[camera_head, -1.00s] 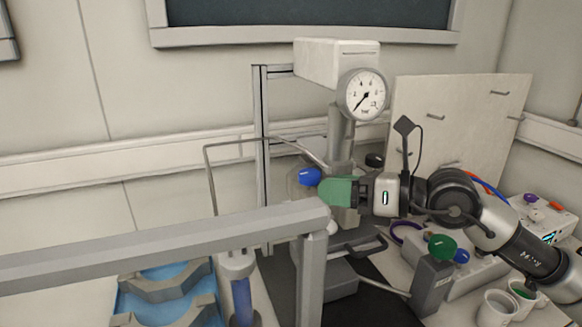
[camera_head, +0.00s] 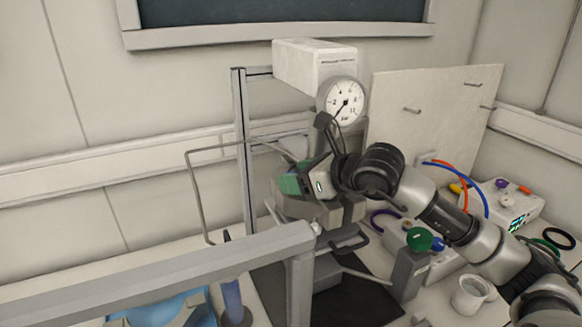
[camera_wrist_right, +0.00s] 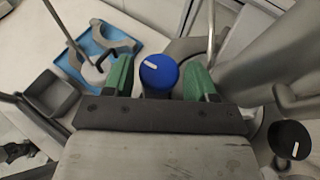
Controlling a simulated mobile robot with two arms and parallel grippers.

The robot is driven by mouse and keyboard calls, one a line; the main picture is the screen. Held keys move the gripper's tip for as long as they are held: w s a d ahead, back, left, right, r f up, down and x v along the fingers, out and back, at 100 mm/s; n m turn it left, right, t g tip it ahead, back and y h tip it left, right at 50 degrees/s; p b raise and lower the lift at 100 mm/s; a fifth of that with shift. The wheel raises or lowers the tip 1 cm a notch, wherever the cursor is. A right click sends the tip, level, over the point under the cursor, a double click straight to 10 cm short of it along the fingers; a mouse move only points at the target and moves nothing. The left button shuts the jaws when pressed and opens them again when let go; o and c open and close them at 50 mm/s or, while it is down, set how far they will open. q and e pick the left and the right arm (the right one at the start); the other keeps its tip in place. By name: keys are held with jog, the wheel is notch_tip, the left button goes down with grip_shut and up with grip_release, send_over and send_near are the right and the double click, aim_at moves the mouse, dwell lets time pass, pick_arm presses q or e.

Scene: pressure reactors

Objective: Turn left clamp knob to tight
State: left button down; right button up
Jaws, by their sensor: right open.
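The blue clamp knob (camera_wrist_right: 158,74) with a white pointer mark shows in the right wrist view, between the two green fingers. My right gripper (camera_wrist_right: 159,68) is open, with one finger on each side of the knob and small gaps visible. In the head view my right gripper (camera_head: 292,184) reaches in from the right to the reactor head, below the pressure gauge (camera_head: 342,101), and hides the blue knob. A black knob (camera_wrist_right: 291,139) with a white mark is at the lower right of the right wrist view. My left gripper is not in view.
A grey bar frame (camera_head: 160,272) crosses the foreground at the left. A thin bent rod (camera_head: 196,195) stands left of the reactor. A blue tray (camera_wrist_right: 89,48) lies below. A control box (camera_head: 507,205), green knob (camera_head: 419,239) and white cup (camera_head: 470,294) are at the right.

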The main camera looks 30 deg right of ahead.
jog(key=shift+x, duration=1.05)
jog(key=c, duration=0.7)
jog(key=shift+o, duration=0.2)
jog(key=shift+f, duration=0.2)
jog(key=shift+f+m+t+h+b, duration=0.1)
jog(key=shift+m+t+h+b, duration=0.3)
jog(key=shift+m+h+b, duration=0.55)
jog(key=shift+r+m+h+b, duration=0.2)
jog(key=shift+m+h+b, duration=0.4)
jog(key=shift+b, duration=0.25)
